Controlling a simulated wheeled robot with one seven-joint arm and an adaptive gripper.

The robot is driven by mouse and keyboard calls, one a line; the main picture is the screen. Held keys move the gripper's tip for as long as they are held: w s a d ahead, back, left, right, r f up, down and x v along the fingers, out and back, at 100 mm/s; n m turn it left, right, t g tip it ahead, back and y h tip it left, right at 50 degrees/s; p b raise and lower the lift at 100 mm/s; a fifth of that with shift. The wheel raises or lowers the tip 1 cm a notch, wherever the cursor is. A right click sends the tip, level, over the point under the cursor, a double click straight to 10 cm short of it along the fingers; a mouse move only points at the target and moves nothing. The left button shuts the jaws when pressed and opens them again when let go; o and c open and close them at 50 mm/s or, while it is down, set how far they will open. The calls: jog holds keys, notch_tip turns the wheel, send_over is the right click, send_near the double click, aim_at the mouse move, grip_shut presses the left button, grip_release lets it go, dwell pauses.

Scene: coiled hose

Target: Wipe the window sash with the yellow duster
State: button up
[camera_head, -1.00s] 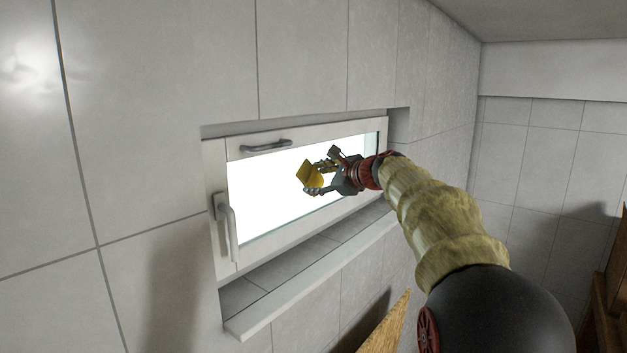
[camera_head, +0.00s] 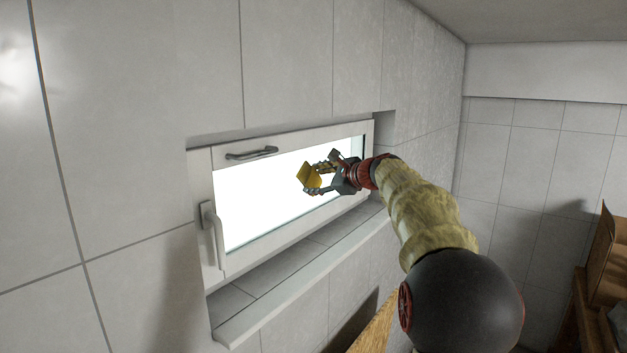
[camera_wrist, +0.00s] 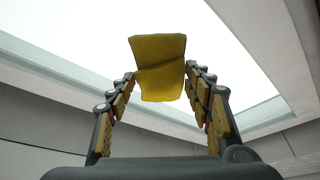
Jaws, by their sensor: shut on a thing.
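The window sash (camera_head: 300,233) is a white frame around a bright pane, set in a tiled wall recess, with a grey bar handle (camera_head: 252,153) along its top and a lever handle (camera_head: 212,232) at its left. My gripper (camera_head: 318,180) is in front of the pane, toward its right half. It is shut on the yellow duster (camera_head: 308,178). In the wrist view the duster (camera_wrist: 160,68) sits between the two fingertips (camera_wrist: 159,80) and sticks out past them, with the bright pane behind it. I cannot tell whether the duster touches the glass.
A tiled sill ledge (camera_head: 290,275) with a pale front edge runs below the window. The right side of the recess is close to my wrist. A wooden board (camera_head: 372,330) stands below the sill, and a cardboard-coloured box (camera_head: 605,260) is at the far right.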

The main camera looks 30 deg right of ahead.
aim_at(321, 177)
jog(key=shift+w+d+p, duration=0.35)
jog(key=shift+d+p, duration=0.1)
jog(key=shift+d, duration=0.45)
jog(key=shift+w+d+p, duration=0.35)
jog(key=shift+d+p, duration=0.1)
jog(key=shift+d, duration=0.45)
jog(key=shift+a, duration=0.1)
jog(key=shift+s+a+f+b, duration=0.1)
jog(key=shift+s+a+b, duration=0.3)
jog(key=shift+a+b, duration=0.35)
jog(key=shift+s+a+b, duration=0.35)
jog(key=shift+s+a, duration=0.05)
jog(key=shift+a, duration=0.75)
jog(key=shift+s+a+b, duration=0.35)
jog(key=shift+a, duration=0.75)
jog(key=shift+s+a+b, duration=0.35)
jog(key=shift+s+a, duration=0.05)
jog(key=shift+a, duration=0.75)
jog(key=shift+s+a+b, duration=0.25)
jog(key=shift+s+a, duration=0.35)
jog(key=shift+a, duration=1)
jog(key=shift+s+a+b, duration=0.3)
jog(key=shift+s+a, duration=0.3)
jog(key=shift+a, duration=1.05)
jog(key=shift+s+a+b, duration=0.25)
jog(key=shift+s+a, duration=0.35)
jog(key=shift+a, duration=1)
jog(key=shift+d, duration=0.1)
